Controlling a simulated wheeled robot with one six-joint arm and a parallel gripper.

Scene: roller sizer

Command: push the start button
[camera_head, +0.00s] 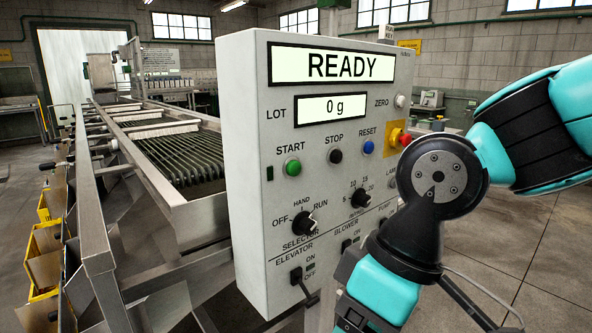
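The green START button (292,167) is on the front of a light grey control panel (250,225), under the word START and left of the black STOP button (335,156). It shows fully, with nothing in front of it. My teal and black arm fills the right side and covers the panel's lower right part. My gripper does not show; the arm runs out of the picture at the bottom.
A blue RESET button (368,147), a red emergency stop (404,139), knobs and toggle switches share the face. The roller sizer (185,150) stands left, with yellow crates (44,240) beside it.

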